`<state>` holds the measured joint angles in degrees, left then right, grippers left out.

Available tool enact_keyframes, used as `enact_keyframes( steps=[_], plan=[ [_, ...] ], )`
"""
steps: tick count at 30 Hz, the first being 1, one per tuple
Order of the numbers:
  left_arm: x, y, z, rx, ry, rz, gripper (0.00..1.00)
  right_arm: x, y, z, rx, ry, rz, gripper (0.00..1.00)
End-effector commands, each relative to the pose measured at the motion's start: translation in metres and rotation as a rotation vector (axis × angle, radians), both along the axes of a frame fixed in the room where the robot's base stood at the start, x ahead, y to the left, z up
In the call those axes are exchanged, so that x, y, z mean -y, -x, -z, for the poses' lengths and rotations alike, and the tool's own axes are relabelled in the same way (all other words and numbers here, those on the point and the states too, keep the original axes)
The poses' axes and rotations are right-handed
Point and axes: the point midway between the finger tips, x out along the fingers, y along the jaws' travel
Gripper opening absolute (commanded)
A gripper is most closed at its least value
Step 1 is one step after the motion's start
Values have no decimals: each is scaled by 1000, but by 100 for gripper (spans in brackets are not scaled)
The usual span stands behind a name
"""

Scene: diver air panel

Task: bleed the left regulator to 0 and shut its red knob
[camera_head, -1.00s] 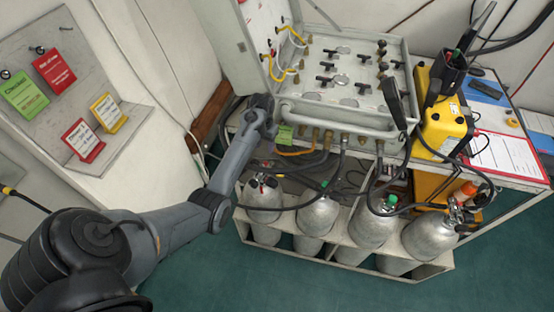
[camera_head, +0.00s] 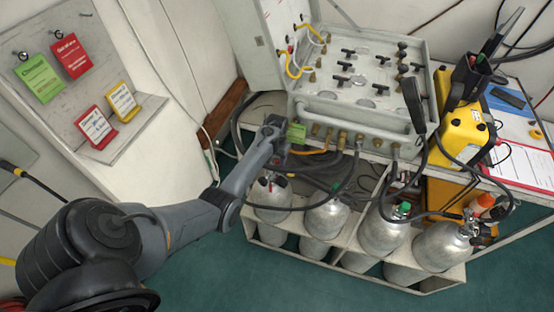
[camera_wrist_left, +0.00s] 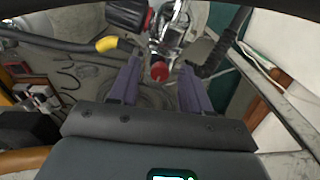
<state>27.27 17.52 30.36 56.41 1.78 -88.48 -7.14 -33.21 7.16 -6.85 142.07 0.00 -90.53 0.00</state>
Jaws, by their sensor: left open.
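The left regulator (camera_wrist_left: 168,35) is a chrome fitting at the top of the left wrist view. It carries a black knob with a red ring (camera_wrist_left: 128,14) and a small red knob (camera_wrist_left: 160,72). My left gripper (camera_wrist_left: 162,86) is open, with its two fingers to either side of the red knob in that view; I cannot tell whether they touch it. In the head view my left gripper (camera_head: 273,124) is at the panel's front left corner, above the leftmost silver cylinder (camera_head: 271,203), its fingers not clearly visible. No gauge reading is legible. My right gripper is not in view.
The air panel (camera_head: 340,107) stands behind, with a green tag (camera_head: 296,133) and hoses hanging close to my gripper. Several cylinders stand in a rack (camera_head: 440,284). A yellow case (camera_head: 466,135) is at the right. A yellow-ended hose (camera_wrist_left: 106,44) crosses left of the regulator.

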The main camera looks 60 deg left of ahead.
Motion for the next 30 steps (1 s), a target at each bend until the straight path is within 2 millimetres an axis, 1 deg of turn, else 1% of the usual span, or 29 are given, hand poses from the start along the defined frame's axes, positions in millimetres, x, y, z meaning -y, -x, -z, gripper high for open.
enact_keyframes(
  steps=[5,12,14,15,23,30],
  plan=[
    [0,0,0,1,0,0,48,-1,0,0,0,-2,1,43],
    [0,0,0,0,0,0,11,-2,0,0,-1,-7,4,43],
    [0,0,0,1,0,0,2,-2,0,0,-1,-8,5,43],
    [0,0,0,0,0,0,0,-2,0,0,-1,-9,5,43],
    [0,0,-1,0,0,-18,0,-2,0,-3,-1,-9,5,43],
    [0,0,-4,-1,0,-117,0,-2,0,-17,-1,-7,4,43]
  ],
)
